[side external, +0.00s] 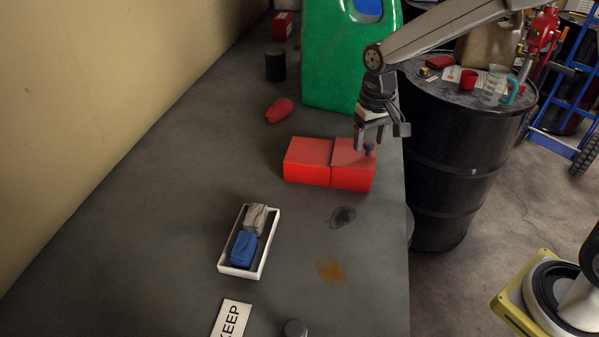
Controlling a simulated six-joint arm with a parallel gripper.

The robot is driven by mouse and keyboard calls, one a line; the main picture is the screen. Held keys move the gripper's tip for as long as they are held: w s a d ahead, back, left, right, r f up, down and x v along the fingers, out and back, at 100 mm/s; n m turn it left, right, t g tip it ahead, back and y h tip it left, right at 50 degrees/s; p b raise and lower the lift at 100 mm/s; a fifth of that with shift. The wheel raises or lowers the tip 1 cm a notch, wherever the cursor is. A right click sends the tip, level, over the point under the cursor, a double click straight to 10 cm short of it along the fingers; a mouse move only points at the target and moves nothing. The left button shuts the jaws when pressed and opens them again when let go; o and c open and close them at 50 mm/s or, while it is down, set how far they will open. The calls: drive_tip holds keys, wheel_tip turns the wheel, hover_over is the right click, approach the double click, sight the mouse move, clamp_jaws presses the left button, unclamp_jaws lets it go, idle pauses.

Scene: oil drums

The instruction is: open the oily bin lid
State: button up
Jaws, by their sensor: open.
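A red box-shaped bin (308,163) sits on the dark bench near its right edge. A seam splits it into a left and a right part, and the top of each part looks flat and closed. I cannot tell whether these are two lids or two boxes side by side. My gripper (372,148) is above the right part of the red bin, near its far right corner. It points down, open and with nothing seen in it. I cannot tell whether a fingertip touches the top. The gripper hides a bit of that corner.
A big green jug (335,60) stands behind the bin. A white tray (223,258) with blue and grey cloths, dark and brown stains and a KEEP sign (231,318) lie in front. A black drum (450,150) stands right. A red object (279,111) lies behind left.

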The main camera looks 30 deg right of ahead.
clamp_jaws()
idle(1.5)
